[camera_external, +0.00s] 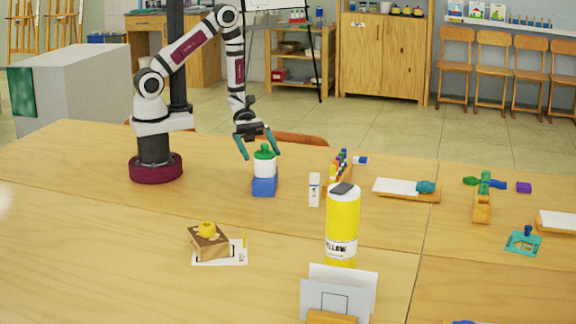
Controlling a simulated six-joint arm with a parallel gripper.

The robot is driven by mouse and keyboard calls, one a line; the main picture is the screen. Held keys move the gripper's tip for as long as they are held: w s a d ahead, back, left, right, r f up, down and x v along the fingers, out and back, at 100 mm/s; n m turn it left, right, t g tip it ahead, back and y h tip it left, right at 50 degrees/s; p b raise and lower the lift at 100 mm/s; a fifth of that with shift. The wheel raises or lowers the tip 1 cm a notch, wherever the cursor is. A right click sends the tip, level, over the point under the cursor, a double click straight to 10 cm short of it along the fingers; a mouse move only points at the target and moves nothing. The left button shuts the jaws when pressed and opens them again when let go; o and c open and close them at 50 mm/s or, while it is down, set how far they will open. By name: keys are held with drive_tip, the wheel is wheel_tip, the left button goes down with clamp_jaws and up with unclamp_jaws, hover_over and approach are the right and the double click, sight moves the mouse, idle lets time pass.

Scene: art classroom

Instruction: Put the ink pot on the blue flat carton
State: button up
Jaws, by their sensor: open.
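The ink pot (264,166), white with a green lid, stands upright and appears to rest on top of the blue flat carton (264,187). The carton is a small blue box on the wooden table, right of my arm's base. My gripper (261,154) points down over the pot with its teal fingers spread, one to the left of the green lid and one to the right. It is open and holds nothing. I cannot tell whether a finger touches the lid.
A white glue stick (314,190) and a tall yellow bottle (342,228) stand to the right. A wooden block with a yellow knob (208,241) sits nearer the front. A wooden tray with a white pad (400,188) lies farther right. The table's left front is clear.

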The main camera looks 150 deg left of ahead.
drive_tip(key=d+v, duration=0.1)
drive_tip(key=v, duration=0.7)
drive_tip(key=w+d+r+m+g+h, duration=0.3)
drive_tip(key=d+m+h, duration=0.1)
drive_tip(key=d+m, duration=0.2)
drive_tip(key=w+d+r+m+g+h, duration=0.2)
drive_tip(key=w+d+m+g+h, duration=0.15)
drive_tip(key=d+m, duration=0.25)
drive_tip(key=s+d+r+m+g+y, duration=0.3)
drive_tip(key=d+m+y, duration=0.2)
drive_tip(key=m, duration=0.9)
drive_tip(key=s+d+r+m+g+y, duration=0.3)
drive_tip(key=s+d+m+g+y, duration=0.1)
drive_tip(key=m, duration=1)
drive_tip(key=shift+d+r+m+y, duration=0.25)
drive_tip(key=shift+d+m+y, duration=0.05)
drive_tip(key=shift+d+y, duration=0.35)
